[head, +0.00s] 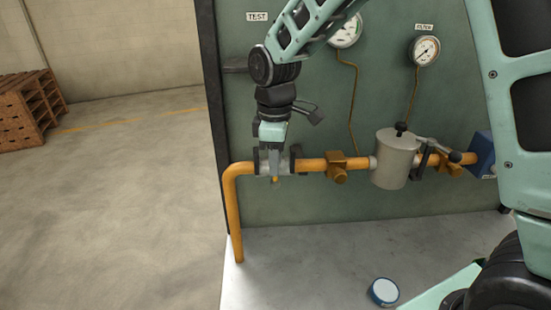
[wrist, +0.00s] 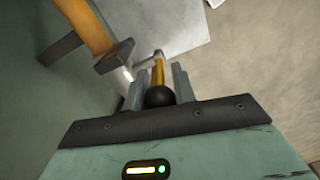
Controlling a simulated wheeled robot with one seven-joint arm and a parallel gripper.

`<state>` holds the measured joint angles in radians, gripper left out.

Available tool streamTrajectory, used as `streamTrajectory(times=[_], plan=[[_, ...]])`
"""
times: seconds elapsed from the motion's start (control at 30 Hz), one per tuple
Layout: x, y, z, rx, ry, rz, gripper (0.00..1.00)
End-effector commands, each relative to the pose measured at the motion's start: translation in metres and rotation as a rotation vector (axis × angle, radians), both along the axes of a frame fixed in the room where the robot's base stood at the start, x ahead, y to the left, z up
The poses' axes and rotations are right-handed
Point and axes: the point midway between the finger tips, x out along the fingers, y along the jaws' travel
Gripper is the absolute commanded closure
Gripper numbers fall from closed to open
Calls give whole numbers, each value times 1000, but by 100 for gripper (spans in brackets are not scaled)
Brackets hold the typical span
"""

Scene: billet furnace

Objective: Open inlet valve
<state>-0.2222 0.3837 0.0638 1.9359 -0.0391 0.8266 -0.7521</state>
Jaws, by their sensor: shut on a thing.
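The inlet valve (head: 263,165) is a grey body with dark flanges near the left end of the orange pipe, by the downward bend. My gripper (head: 273,168) points down in front of it and hides much of it. In the wrist view my gripper (wrist: 158,85) is shut on the valve handle (wrist: 158,72), a yellow lever with a black ball end (wrist: 159,97) between the fingers. The grey valve body (wrist: 116,73) shows just beyond. In the head view only a small yellow bit of handle (head: 275,181) shows below the fingers.
Gauges (head: 425,50) hang on the green panel. A blue-rimmed disc (head: 383,291) lies below. Left floor is open; brown crates (head: 30,108) stand far left.

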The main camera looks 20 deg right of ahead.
Motion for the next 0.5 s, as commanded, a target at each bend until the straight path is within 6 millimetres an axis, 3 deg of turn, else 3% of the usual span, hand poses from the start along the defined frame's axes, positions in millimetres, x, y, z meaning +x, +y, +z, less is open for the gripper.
streamTrajectory(times=[0.5], plan=[[6,18,-2,-248,79,0,100]])
